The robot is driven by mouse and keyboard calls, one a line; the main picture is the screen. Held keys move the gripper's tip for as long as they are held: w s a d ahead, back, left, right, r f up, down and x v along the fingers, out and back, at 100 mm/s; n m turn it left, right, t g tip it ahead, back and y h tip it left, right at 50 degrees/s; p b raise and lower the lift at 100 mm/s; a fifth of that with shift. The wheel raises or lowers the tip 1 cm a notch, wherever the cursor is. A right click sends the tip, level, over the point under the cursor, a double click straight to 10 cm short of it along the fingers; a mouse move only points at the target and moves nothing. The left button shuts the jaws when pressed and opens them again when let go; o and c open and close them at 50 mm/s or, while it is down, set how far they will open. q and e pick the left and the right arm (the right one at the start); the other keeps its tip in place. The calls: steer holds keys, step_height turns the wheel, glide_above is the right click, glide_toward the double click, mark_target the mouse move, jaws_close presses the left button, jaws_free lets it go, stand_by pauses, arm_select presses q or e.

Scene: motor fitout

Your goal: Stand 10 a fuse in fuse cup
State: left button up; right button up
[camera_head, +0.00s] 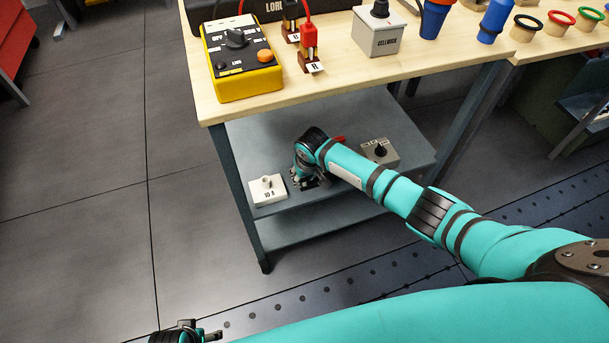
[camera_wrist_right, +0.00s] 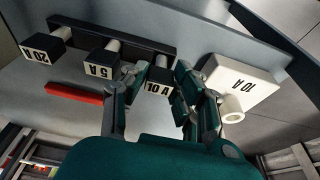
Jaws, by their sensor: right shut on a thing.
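The 10 A fuse (camera_wrist_right: 158,88) has a black labelled head and a white barrel. In the right wrist view it sits at the end of a black rack (camera_wrist_right: 130,36), its barrel against the rack. My right gripper (camera_wrist_right: 155,82) is shut on this fuse; in the head view the gripper (camera_head: 308,180) is low at the lower shelf, and its own arm hides most of the rack. The white fuse cup block (camera_head: 268,193), marked 10 A, stands just left of it; its round cup (camera_wrist_right: 232,108) shows in the wrist view. My left gripper (camera_head: 188,334) is at the bottom edge, its jaws unclear.
The 20 A fuse (camera_wrist_right: 43,48) and 5 A fuse (camera_wrist_right: 102,65) are in the same rack. A red object (camera_wrist_right: 75,93) lies beside it.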

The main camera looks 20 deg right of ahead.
steer(key=shift+f, duration=0.1)
steer(key=o, duration=1)
arm_select(q)
steer(key=shift+w+r, duration=0.25)
arm_select(e)
steer(key=v, duration=0.7)
steer(key=shift+s+r, duration=0.1)
steer(key=shift+r, duration=0.1)
